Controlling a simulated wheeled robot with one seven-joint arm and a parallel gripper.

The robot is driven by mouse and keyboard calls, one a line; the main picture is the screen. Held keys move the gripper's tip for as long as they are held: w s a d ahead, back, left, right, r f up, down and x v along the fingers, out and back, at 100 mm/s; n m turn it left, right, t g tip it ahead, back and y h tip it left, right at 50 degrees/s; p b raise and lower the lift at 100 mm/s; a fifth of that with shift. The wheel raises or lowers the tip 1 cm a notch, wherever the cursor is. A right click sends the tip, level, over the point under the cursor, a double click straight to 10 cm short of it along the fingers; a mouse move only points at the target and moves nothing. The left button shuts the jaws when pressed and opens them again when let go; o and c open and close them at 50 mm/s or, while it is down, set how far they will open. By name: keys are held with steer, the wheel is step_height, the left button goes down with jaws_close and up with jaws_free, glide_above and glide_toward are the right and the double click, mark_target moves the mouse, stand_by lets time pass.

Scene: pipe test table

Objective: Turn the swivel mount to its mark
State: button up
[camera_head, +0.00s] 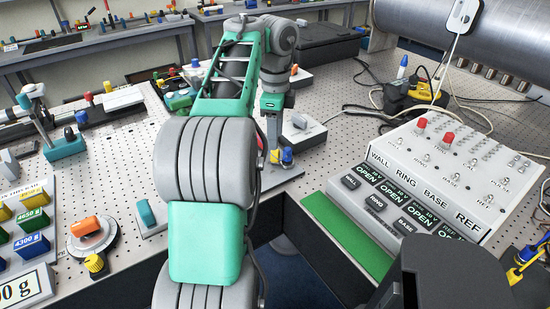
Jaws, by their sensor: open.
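A round grey disc (93,238) with an orange block (85,226) on top sits at the lower left of the table. It looks like the swivel mount, but I cannot be sure, and I cannot make out a mark. A yellow knob (95,264) is at its front edge. My gripper (273,146) points down near the middle of the table, well to the right of the disc. It is open, though its fingers are small and seen edge-on. A small yellow and blue part (282,156) is close beside the fingertips; I cannot tell whether they touch.
A teal block on a plate (147,213) stands right of the disc. Colored weights (32,220) are at the left edge. A teal-based clamp stand (64,143) is behind. A white switch panel (450,160) and large pipe (430,25) fill the right. Cables cross there.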

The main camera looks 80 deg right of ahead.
mark_target(275, 152)
step_height(275, 152, down, 6)
steer(key=b, duration=0.4)
steer(key=shift+f, duration=0.15)
steer(key=shift+c, duration=0.3)
jaws_close()
